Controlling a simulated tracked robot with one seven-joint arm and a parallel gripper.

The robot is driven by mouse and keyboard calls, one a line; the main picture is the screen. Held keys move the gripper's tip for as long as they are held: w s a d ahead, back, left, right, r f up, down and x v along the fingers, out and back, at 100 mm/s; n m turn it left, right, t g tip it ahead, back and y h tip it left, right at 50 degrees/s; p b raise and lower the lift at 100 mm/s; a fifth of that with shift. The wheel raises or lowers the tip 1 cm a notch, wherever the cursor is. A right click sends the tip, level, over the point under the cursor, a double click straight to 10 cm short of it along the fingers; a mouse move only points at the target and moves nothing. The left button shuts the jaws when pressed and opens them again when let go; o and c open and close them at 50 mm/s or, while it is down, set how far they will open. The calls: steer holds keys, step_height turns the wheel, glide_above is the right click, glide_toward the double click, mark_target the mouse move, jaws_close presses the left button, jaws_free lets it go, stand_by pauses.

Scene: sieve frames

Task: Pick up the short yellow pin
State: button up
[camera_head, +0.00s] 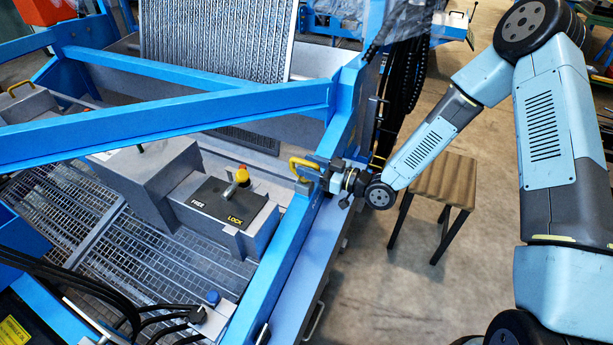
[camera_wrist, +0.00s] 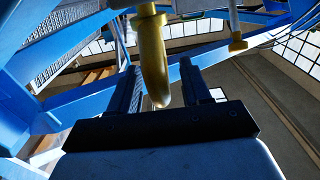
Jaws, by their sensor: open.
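A yellow looped piece (camera_head: 303,165) stands on the blue frame rail in the head view, just left of my gripper (camera_head: 325,174). In the wrist view, a rounded yellow bar (camera_wrist: 153,62) hangs down between the two dark fingers of my gripper (camera_wrist: 162,82). The fingers are apart, and I cannot tell whether either touches the bar. A second, smaller yellow piece (camera_wrist: 238,42) with a flat end shows further right, beyond the fingers. I cannot tell for certain which yellow piece is the short pin.
A dark box marked FREE and LOCK (camera_head: 225,205), with a yellow knob (camera_head: 242,175), stands left of the rail. A blue beam (camera_head: 170,125) crosses behind. Black hoses (camera_head: 405,85) hang behind my forearm. A brown-topped stool (camera_head: 445,180) stands below my arm.

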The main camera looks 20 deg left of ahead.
steer(key=shift+a, duration=0.95)
steer(key=shift+c, duration=0.4)
jaws_close()
